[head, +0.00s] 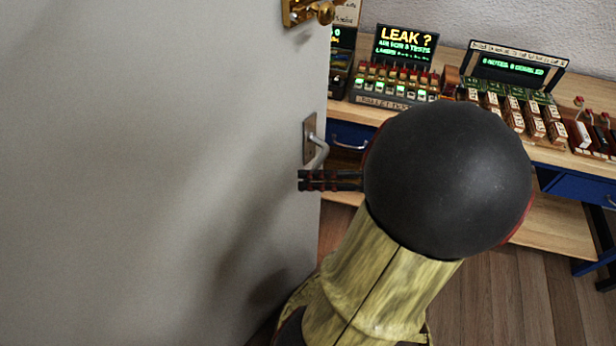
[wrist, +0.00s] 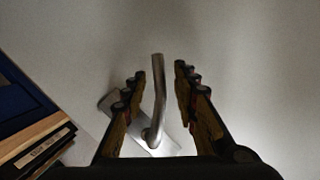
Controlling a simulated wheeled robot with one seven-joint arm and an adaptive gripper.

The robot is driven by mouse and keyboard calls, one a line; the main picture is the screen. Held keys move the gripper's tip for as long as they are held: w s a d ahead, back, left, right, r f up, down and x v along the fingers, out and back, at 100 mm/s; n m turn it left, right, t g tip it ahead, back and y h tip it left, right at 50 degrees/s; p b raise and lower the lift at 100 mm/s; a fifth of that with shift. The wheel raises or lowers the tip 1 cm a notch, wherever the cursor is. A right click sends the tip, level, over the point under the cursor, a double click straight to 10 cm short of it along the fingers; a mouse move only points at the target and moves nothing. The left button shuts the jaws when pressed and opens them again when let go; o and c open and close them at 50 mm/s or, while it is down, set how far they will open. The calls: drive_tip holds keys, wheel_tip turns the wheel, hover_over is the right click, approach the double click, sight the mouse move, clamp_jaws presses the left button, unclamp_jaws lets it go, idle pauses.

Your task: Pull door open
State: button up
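A pale grey door (head: 150,170) fills the left of the head view. A silver lever handle (head: 319,152) on a metal plate sits near its right edge. My gripper (head: 302,181) is at the handle, its fingers pointing left toward the door, with my dark round wrist behind them. In the wrist view, the handle (wrist: 158,95) lies between the two spread fingers of my gripper (wrist: 158,80), with gaps on both sides. The fingers are open and do not appear to touch it. The door surface (wrist: 240,50) is behind the handle.
Beyond the edge, a wooden workbench (head: 545,152) carries lit display panels (head: 405,45) and rows of small blocks. Blue drawers (head: 585,188) are under it. Wooden floor (head: 500,290) shows to the right of my arm.

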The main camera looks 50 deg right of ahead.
drive_tip(key=v, duration=1)
drive_tip(key=shift+s, duration=0.2)
drive_tip(key=shift+d, duration=0.1)
drive_tip(key=shift+c, duration=0.2)
